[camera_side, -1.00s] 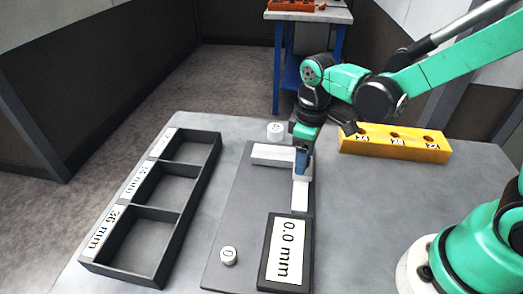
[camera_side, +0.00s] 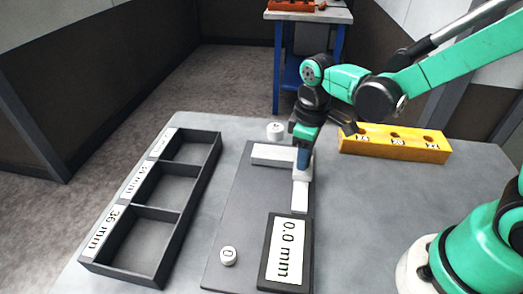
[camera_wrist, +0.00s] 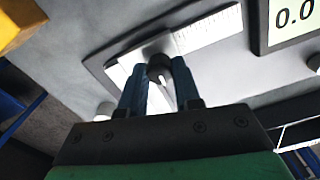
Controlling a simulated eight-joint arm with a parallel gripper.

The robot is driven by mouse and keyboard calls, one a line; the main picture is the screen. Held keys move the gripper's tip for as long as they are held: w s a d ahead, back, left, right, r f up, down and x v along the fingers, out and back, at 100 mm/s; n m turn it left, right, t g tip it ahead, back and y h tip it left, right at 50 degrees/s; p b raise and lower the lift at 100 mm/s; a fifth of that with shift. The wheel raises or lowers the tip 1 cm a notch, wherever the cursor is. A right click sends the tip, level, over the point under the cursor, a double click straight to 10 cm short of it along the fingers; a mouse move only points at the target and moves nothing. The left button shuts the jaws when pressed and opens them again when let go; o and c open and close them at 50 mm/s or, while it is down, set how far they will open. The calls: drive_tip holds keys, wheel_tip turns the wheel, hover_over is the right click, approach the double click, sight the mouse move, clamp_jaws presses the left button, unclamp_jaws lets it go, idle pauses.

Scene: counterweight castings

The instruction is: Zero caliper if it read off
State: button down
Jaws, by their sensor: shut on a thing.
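The white caliper (camera_side: 300,197) lies on a dark grey board; its ruler scale (camera_wrist: 208,30) shows in the wrist view. My gripper (camera_side: 302,172) is over the caliper near its jaw end. In the wrist view my gripper (camera_wrist: 165,90) has its blue fingers shut on a dark rounded piece of the caliper, the caliper slider (camera_wrist: 160,62). The readout (camera_side: 287,250) shows 0.0 mm; part of it, reading 0.0, also shows in the wrist view (camera_wrist: 293,18). A white round button (camera_side: 228,256) marked 0 sits left of the readout, apart from my gripper.
A dark tray (camera_side: 172,211) with three empty compartments and mm labels stands at the left. A yellow block (camera_side: 395,150) with several numbered holes is at the back right. A white round piece (camera_side: 274,131) stands behind the caliper. The table's right part is clear.

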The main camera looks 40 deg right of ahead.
idle(0.8)
drive_tip(key=s+a, duration=0.4)
drive_tip(key=shift+a, duration=0.1)
drive_tip(key=c, duration=0.6)
unclamp_jaws()
drive_tip(key=shift+r, duration=2.8)
drive_tip(key=d+r+m+t, duration=0.3)
drive_tip(key=d+m+t, duration=0.3)
drive_tip(key=d+t, duration=0.1)
